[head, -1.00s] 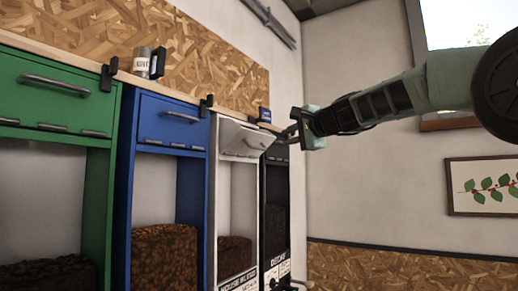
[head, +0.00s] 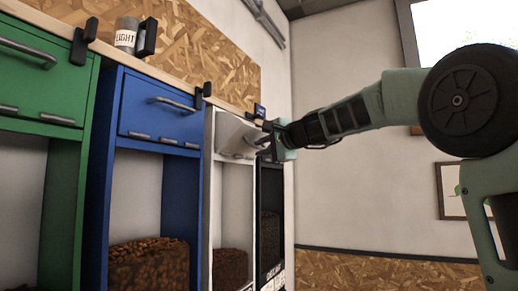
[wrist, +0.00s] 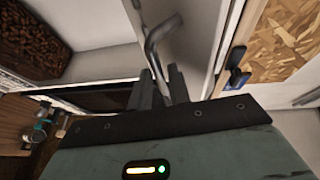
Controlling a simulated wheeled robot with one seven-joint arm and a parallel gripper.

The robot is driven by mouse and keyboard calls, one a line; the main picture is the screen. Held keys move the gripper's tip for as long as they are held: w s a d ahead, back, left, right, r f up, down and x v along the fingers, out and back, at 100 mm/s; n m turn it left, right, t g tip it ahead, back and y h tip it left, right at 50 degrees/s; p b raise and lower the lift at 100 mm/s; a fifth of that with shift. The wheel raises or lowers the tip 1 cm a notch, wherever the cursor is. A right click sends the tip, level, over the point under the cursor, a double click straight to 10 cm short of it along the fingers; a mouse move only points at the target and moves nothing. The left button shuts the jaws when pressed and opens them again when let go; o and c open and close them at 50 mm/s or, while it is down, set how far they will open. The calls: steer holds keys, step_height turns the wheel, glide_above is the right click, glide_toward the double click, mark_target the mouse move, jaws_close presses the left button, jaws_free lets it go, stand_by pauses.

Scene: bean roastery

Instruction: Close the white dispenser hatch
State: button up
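The white dispenser hatch (head: 234,133) is a small white flap at the top of the white dispenser. It stands tilted open, its upper edge out from the frame. A grey bar handle (wrist: 156,50) is on its face; the hatch panel (wrist: 202,28) fills the upper middle of the wrist view. My gripper (head: 271,140) is at the handle, right of the hatch. In the wrist view its two dark fingers (wrist: 161,88) lie close on either side of the handle bar and appear shut on it. The fingertips are partly hidden in the head view.
The blue dispenser (head: 160,110) and green dispenser (head: 40,70) stand to the left, with shut hatches. A black dispenser (head: 270,185) is right of the white one. Black clips and a "LIGHT" can (head: 126,36) sit on the ledge above. Open room lies to the right.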

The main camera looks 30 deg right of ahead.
jaws_close()
